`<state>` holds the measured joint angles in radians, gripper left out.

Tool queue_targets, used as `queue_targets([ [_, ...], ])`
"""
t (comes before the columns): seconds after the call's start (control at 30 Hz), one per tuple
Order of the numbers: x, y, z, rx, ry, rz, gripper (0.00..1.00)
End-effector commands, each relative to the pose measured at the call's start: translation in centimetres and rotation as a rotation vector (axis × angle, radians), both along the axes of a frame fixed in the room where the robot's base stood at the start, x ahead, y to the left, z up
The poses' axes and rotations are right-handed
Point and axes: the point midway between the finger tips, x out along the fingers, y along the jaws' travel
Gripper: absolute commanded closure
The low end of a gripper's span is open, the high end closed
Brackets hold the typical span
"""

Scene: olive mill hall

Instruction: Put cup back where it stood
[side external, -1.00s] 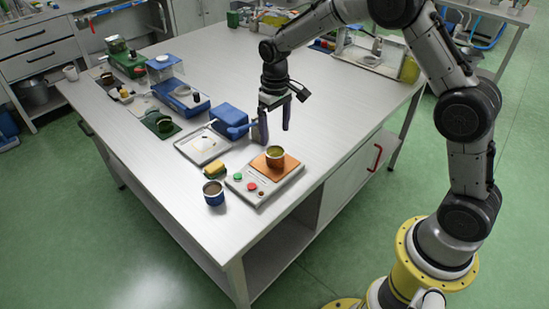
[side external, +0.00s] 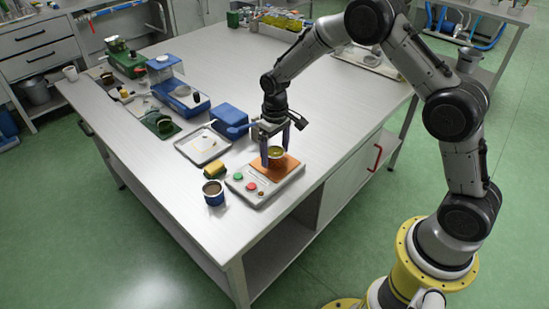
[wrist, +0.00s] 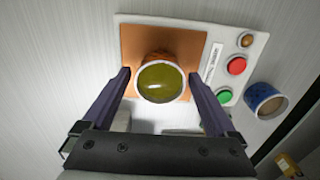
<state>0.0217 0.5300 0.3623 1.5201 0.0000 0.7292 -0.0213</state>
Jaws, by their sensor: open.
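The cup (side external: 277,153), brown outside with a pale rim and yellow-green liquid inside, stands upright on the orange-brown plate (side external: 287,168) of a white device (side external: 255,189). In the wrist view the cup (wrist: 161,83) sits between my two fingers, near their tips. My gripper (side external: 277,160) is open and lowered over the plate, pointing down, with a finger on either side of the cup. The wrist view shows the fingers (wrist: 161,80) apart; whether either touches the cup I cannot tell.
A blue cup with brown contents (side external: 213,193) stands beside the device. The device has red (wrist: 236,65) and green (wrist: 224,96) buttons. The table middle is clear.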

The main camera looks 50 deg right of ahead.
Motion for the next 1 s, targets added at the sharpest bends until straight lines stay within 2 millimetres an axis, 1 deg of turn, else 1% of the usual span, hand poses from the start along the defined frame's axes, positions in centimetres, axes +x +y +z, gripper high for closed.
queue_targets([
  [0.1,0.00,0.00,0.00,0.000,0.000,0.000,0.07],
  [0.13,0.00,0.00,0.01,0.000,0.000,0.000,0.11],
  [0.27,0.00,0.00,0.02,0.000,0.000,0.000,0.34],
  [0.3,0.00,0.00,0.02,0.000,0.000,0.000,0.42],
  [0.37,0.00,0.00,0.03,0.000,0.000,0.000,0.53],
  [0.4,0.00,0.00,0.03,0.000,0.000,0.000,0.60],
  [0.47,0.00,0.00,0.03,0.000,0.000,0.000,0.70],
  [1.0,0.07,0.00,0.48,0.000,-0.002,0.000,0.70],
])
